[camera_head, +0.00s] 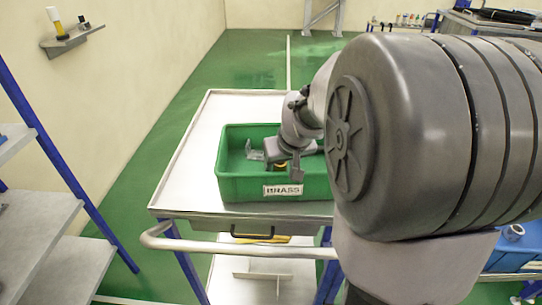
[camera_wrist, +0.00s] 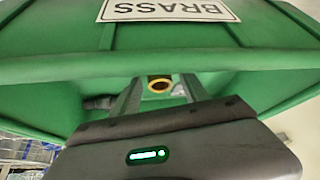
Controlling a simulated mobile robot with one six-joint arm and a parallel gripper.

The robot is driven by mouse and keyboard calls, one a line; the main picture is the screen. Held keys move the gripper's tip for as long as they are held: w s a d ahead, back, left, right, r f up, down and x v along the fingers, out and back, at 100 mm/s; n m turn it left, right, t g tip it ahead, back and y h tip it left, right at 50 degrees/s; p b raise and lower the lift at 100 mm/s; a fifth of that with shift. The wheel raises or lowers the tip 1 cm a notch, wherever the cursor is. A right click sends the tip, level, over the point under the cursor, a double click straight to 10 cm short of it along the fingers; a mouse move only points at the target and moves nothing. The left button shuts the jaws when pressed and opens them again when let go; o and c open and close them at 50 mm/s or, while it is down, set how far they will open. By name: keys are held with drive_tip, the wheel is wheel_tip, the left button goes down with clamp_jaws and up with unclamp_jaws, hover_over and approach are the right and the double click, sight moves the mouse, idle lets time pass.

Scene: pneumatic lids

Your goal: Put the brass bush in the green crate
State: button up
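The green crate (camera_head: 240,184), with a BRASS label on its front wall, stands on a metal trolley. My gripper (camera_head: 290,169) reaches down into the crate near its front wall. The brass bush (camera_head: 281,166) shows as a small yellow ring inside the crate, partly hidden by my gripper. In the wrist view, the bush (camera_wrist: 159,84) appears between my two spread fingers (camera_wrist: 162,92), with visible gaps at its sides. The crate's front rim (camera_wrist: 75,69) crosses the wrist view. I cannot tell whether the bush rests on the crate floor.
A grey metal bracket (camera_head: 254,151) lies in the crate left of my gripper. The trolley top (camera_head: 187,178) is clear left of the crate. A handrail (camera_head: 190,245) runs along the trolley's front. Shelving (camera_head: 50,230) stands at the left. My arm hides the right side.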

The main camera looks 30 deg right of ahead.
drive_tip(key=shift+r+p, duration=0.4)
drive_tip(key=shift+r, duration=0.05)
drive_tip(key=p+v, duration=0.4)
drive_tip(key=v, duration=0.7)
drive_tip(key=s+a+y, duration=0.2)
drive_tip(key=s+a, duration=0.5)
drive_tip(key=a, duration=0.4)
drive_tip(key=s+a+y, duration=0.1)
drive_tip(key=s+a, duration=0.5)
drive_tip(key=a, duration=0.6)
drive_tip(key=shift+s+r+m+y, duration=0.15)
drive_tip(key=shift+s+m+y, duration=0.25)
drive_tip(key=shift+d, duration=0.1)
